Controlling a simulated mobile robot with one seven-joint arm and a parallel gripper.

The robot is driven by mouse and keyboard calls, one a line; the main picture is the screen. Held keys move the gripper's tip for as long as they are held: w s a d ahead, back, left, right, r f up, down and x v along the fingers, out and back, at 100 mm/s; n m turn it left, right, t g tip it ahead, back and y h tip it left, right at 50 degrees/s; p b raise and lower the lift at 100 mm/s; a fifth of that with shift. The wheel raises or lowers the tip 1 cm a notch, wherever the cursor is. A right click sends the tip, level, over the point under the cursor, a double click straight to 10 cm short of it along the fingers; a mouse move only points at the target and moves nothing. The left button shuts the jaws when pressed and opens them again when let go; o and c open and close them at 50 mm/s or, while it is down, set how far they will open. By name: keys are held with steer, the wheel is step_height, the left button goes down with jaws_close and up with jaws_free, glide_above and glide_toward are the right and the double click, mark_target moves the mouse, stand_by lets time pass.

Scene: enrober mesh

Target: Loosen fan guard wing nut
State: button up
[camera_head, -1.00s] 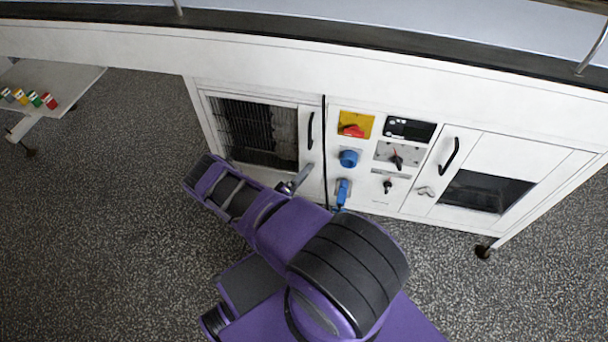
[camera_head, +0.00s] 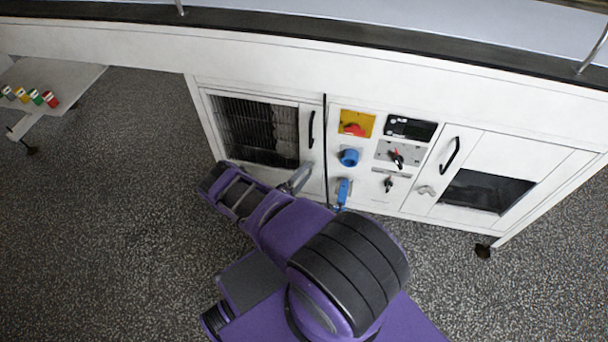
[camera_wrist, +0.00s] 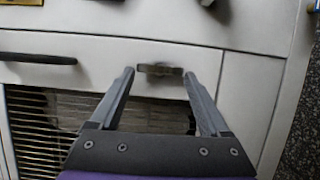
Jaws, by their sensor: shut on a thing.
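The fan guard door (camera_head: 305,165) is a white panel with a dark wire grille (camera_head: 255,130) on the left of the cabinet front. My gripper (camera_head: 301,178) is at its lower right, below the black door handle (camera_head: 311,129). In the wrist view, my gripper (camera_wrist: 159,73) has its two fingers closed on either side of a small grey wing nut (camera_wrist: 160,69) lying flat against the white panel. The grille (camera_wrist: 40,125) shows beneath the fingers there. The wing nut is hidden by my gripper in the head view.
To the right are a red-and-yellow switch (camera_head: 354,124), a blue round socket (camera_head: 348,157), a blue plug (camera_head: 343,190) and black-and-red knobs. Another door has a similar wing nut (camera_head: 426,190). A side shelf (camera_head: 75,76) with coloured blocks stands far left. The floor is clear.

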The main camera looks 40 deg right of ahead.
steer(key=o, duration=1.2)
steer(key=shift+w, duration=0.1)
